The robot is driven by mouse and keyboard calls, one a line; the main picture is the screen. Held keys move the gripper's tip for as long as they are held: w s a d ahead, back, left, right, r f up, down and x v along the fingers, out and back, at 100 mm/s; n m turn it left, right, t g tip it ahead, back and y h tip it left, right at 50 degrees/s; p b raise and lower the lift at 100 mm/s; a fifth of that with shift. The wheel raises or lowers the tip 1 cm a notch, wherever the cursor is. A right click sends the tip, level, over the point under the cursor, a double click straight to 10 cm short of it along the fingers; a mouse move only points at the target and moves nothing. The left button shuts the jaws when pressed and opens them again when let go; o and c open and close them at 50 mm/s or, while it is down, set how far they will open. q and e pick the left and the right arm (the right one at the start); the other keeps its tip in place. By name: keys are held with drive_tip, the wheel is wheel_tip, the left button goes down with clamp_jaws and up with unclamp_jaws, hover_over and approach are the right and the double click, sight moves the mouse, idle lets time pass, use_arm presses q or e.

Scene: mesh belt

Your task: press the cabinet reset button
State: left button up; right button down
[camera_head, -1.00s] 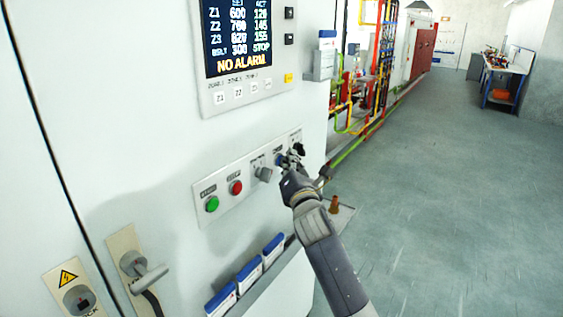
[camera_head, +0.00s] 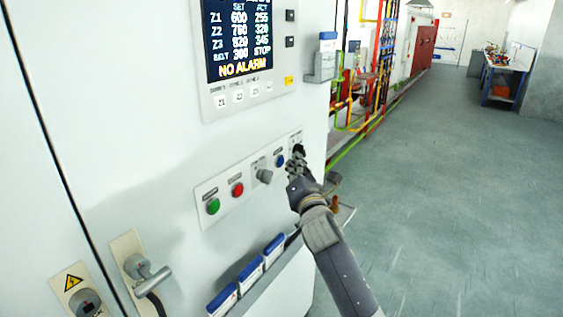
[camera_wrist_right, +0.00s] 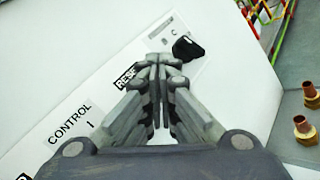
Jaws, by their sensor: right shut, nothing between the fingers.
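The blue button (camera_head: 280,161) sits on the white control strip (camera_head: 225,192) of the cabinet, between a grey selector knob (camera_head: 264,176) and a black knob (camera_head: 298,149). My right gripper (camera_head: 294,165) is shut and empty, with its fingertips just right of the blue button in the head view. The blue button is hidden there; the black knob (camera_wrist_right: 187,48) shows past the fingers. I cannot tell whether the fingers touch the panel. My left gripper is not in view.
The screen (camera_head: 238,40) above reads "NO ALARM". A door handle (camera_head: 148,270) and blue-white boxes (camera_head: 250,270) stick out below.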

drive_tip(key=s+d+p, duration=0.1)
drive_tip(key=d, duration=0.1)
drive_tip(key=s+d+p, duration=0.2)
drive_tip(key=shift+f, duration=0.1)
idle(0.6)
